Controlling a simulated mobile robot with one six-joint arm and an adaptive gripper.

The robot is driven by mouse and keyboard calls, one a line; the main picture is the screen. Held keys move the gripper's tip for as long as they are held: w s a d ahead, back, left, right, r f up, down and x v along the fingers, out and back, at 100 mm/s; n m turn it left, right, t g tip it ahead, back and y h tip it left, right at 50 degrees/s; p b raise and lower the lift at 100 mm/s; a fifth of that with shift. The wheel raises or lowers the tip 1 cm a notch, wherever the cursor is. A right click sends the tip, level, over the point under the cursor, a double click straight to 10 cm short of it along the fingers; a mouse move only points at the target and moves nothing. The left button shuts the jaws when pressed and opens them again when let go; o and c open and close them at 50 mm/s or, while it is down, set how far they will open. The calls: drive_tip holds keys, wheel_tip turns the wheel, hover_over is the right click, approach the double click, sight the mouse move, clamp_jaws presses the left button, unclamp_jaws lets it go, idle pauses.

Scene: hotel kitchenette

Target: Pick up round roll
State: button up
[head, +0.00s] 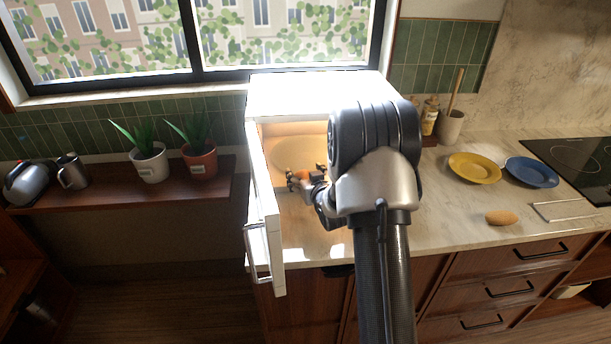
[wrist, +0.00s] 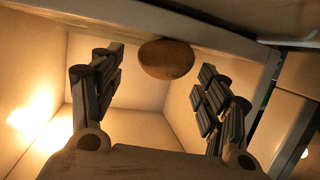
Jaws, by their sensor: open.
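The round roll (wrist: 166,59) is a brown ball in the wrist view, between and slightly beyond my fingertips, with gaps on both sides. In the head view a small orange-brown patch of it (head: 301,174) shows at my gripper (head: 307,180), partly hidden by the fingers. My gripper (wrist: 159,72) is open, its two fingers spread wide, and holds nothing. It reaches inside the open white microwave-like box (head: 318,95), over a round plate or turntable (head: 292,150). I cannot tell whether the roll rests on that plate.
The box's door (head: 263,215) stands open at the left of my arm. An oblong roll (head: 501,217), a yellow plate (head: 474,167), a blue plate (head: 531,172) and a wire rack (head: 565,211) are on the counter at right. A shelf with potted plants (head: 149,162) is at left.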

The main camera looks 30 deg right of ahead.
drive_tip(key=shift+s, duration=0.15)
drive_tip(key=v, duration=1.1)
drive_tip(key=shift+s+r, duration=0.25)
drive_tip(key=shift+s, duration=0.1)
drive_tip(key=shift+a, duration=0.1)
